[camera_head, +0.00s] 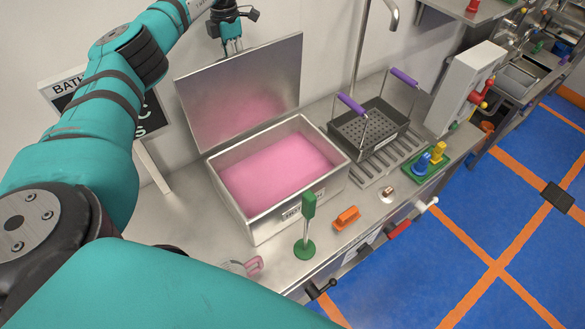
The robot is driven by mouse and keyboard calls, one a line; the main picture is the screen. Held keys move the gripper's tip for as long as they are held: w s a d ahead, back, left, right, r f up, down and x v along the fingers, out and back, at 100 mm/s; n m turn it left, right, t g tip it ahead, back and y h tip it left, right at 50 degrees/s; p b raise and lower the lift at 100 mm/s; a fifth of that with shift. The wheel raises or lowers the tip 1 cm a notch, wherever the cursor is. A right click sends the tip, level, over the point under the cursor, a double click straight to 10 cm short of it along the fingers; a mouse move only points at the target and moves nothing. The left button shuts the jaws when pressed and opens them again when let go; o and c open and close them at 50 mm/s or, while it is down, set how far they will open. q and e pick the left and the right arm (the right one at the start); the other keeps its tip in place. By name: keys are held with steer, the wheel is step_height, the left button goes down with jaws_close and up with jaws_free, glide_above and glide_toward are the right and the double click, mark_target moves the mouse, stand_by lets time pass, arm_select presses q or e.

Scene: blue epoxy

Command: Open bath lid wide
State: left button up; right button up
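The bath (297,218) is a rectangular steel tank with pink liquid (275,172), in the middle of the view on a steel bench. Its flat steel lid (240,92) stands raised along the bath's back edge, tilted back toward the wall, leaving the bath uncovered. The lid's inner face reflects the pink. My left gripper (232,46) points down just behind the lid's top edge. Its fingertips are partly hidden by the lid, so I cannot tell whether it touches the lid or how far its fingers are apart. My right gripper is out of view.
A dark perforated basket (368,128) with purple handles stands right of the bath. A green stand (305,247) and an orange block (346,217) sit in front. A sign (65,85) stands at left behind my arm. A faucet (391,14) rises behind.

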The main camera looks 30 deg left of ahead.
arm_select(q)
steer(key=o, duration=0.4)
steer(key=shift+w+d, duration=0.1)
steer(key=shift+w, duration=0.05)
step_height(320, 180, up, 6)
steer(key=shift+f, duration=0.1)
stand_by(0.3)
step_height(320, 180, up, 8)
steer(key=shift+r, duration=0.1)
stand_by(0.5)
